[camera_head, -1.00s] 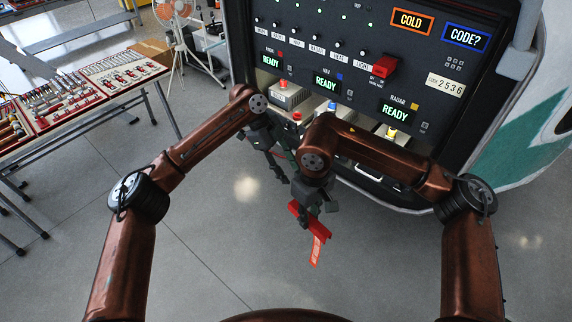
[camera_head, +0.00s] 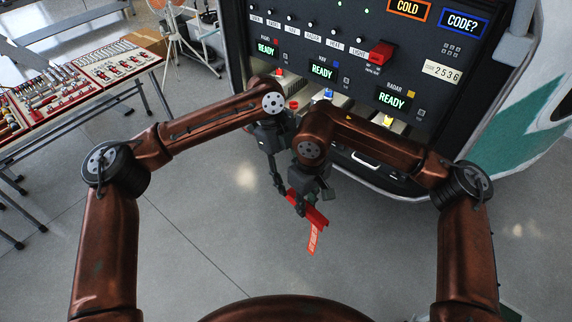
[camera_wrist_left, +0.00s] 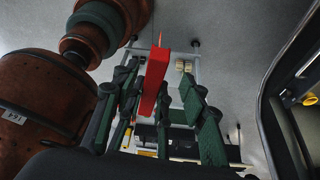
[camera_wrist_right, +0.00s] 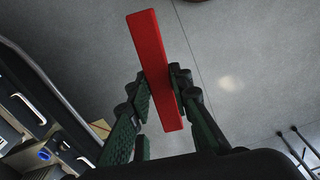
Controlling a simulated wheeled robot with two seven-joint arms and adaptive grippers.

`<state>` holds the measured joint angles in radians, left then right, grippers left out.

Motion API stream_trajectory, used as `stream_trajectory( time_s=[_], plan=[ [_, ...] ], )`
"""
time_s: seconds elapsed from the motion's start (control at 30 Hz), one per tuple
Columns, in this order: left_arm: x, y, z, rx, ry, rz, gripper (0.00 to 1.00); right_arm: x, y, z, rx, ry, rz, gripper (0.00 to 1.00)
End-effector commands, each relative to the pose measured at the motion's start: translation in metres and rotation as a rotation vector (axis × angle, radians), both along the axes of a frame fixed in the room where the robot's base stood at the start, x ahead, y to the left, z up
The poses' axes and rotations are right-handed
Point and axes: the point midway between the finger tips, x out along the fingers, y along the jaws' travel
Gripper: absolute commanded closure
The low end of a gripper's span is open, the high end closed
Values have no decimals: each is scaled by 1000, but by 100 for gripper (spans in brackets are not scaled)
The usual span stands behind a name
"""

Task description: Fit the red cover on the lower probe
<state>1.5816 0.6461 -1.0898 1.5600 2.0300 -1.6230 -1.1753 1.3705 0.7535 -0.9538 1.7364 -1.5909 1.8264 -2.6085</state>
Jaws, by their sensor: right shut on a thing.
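The red cover (camera_head: 307,210) is a long red bar with a red tag (camera_head: 314,240) hanging from it. My right gripper (camera_head: 312,200) is shut on it over open floor; the right wrist view shows the cover (camera_wrist_right: 150,65) between the fingers. My left gripper (camera_head: 279,184) is just left of the cover in the head view. In the left wrist view its fingers stand apart, with the cover (camera_wrist_left: 154,88) showing between them and gaps on both sides. I cannot tell whether they touch it. I cannot make out the lower probe in any view.
A black control panel (camera_head: 440,115) with lit READY signs stands ahead, with drawers and a handle low down. A white and teal body (camera_head: 530,130) curves at the right. A table with trays of small parts (camera_head: 60,95) and a fan stand at the left. The near floor is clear.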

Motion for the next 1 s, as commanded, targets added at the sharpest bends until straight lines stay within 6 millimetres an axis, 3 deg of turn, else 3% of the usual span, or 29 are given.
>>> stream_trajectory(
  time_s=[0.1, 0.3, 0.63, 1.0],
  plan=[
    [-5, -4, -16, 0, 0, 0, 60, 0, 0, 0, 0, 0, 0, 100],
    [-9, -7, -30, 0, -1, 1, 60, 0, 0, 0, 0, 0, 0, 100],
    [-10, -8, -32, 0, 0, 1, 61, 0, 0, 0, 0, 0, 0, 100],
    [-10, -8, -31, -2, -1, 2, 86, 0, 0, 0, 1, 1, 1, 100]
  ],
)
